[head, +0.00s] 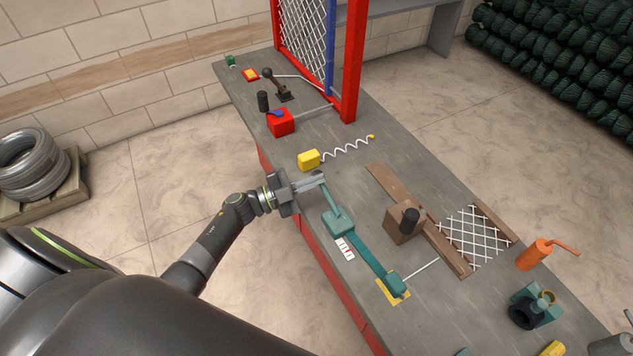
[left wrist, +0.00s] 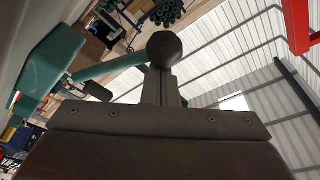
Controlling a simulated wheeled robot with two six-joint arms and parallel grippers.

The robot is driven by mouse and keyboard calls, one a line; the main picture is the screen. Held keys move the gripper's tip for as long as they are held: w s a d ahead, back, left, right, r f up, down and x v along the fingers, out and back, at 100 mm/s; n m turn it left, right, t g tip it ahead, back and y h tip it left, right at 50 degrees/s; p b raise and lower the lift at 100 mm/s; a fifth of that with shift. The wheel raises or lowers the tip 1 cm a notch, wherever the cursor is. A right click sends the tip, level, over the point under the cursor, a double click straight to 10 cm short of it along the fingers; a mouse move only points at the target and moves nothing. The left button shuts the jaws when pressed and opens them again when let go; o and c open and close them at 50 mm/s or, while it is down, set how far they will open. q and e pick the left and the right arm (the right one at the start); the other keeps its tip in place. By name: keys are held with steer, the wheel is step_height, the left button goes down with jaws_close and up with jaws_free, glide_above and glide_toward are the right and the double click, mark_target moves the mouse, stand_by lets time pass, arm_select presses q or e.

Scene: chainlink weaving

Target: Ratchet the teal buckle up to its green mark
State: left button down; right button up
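The teal buckle (head: 339,222) lies on the grey bench near its left edge. A teal bar (head: 372,256) runs from it to a yellow-marked plate (head: 407,298). The buckle's lever (head: 331,198) rises toward my left gripper (head: 322,178). In the left wrist view, the lever (left wrist: 108,66) leads to a dark round knob (left wrist: 164,49) at my left fingertips (left wrist: 161,75). The fingers are close together and look shut at the lever's end; the exact contact is partly hidden. A white card with small marks (head: 344,248) lies beside the buckle; I cannot make out a green mark. My right gripper is out of view.
A yellow block with a white spiral (head: 309,160) and a red box (head: 281,122) stand beyond the gripper. A brown block with a black knob (head: 402,226) and wire mesh in a wooden frame (head: 474,236) lie to the right. An orange tool (head: 534,255) is farther right.

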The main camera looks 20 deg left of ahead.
arm_select(q)
steer(key=shift+w+a+f+n, duration=0.15)
steer(key=shift+f+n, duration=0.2)
steer(key=shift+n, duration=0.2)
steer(key=shift+w+a+f+n, duration=0.15)
steer(key=shift+f+n, duration=0.2)
steer(key=shift+n, duration=0.2)
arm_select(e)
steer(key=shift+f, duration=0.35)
arm_select(q)
steer(key=shift+s, duration=0.1)
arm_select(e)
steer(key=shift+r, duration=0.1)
